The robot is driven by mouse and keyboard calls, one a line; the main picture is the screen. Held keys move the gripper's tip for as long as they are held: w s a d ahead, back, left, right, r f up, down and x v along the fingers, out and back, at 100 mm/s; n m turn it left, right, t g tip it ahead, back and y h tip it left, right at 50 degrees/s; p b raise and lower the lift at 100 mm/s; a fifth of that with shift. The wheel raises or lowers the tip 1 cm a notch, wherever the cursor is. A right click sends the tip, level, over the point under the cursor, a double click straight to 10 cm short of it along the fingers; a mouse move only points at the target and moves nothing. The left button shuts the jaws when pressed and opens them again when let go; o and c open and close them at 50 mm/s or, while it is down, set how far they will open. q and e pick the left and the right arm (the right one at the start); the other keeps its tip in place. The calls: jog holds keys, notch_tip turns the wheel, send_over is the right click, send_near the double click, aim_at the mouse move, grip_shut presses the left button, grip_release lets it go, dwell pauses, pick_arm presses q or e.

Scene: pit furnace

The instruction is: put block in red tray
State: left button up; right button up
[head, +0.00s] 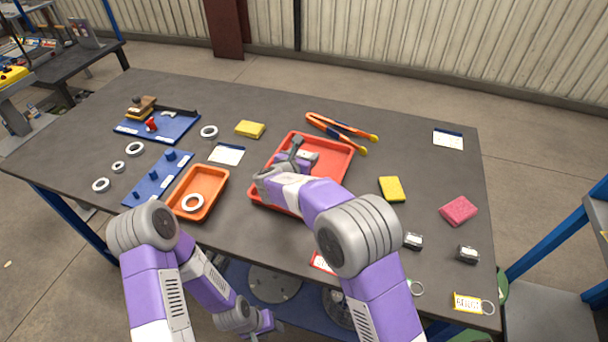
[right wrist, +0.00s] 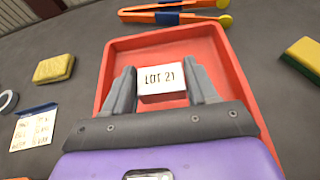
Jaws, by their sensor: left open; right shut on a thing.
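The red tray (head: 335,168) lies on the dark table, in the middle of the head view. It fills much of the right wrist view (right wrist: 213,55). My right gripper (head: 294,154) is over the tray. In the right wrist view, my right gripper (right wrist: 163,80) is shut on a small white-faced block (right wrist: 163,82) marked "LOT 21", with a finger on each side. I cannot tell whether the block touches the tray floor. The block is not clear in the head view. My left gripper (head: 264,322) is low, by the table's front edge, away from the tray.
An orange tray (head: 215,178) with a white ring stands left of the red tray. Orange tongs (head: 340,130) lie behind it. Yellow sponges (head: 250,129) (head: 391,189) and a pink sponge (head: 458,211) lie around. Blue boards (head: 150,183) are at the left.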

jog(key=shift+f+b, duration=0.9)
jog(key=shift+f, duration=2.15)
jog(key=shift+f, duration=0.1)
jog(key=shift+f, duration=0.15)
jog(key=o, duration=1.3)
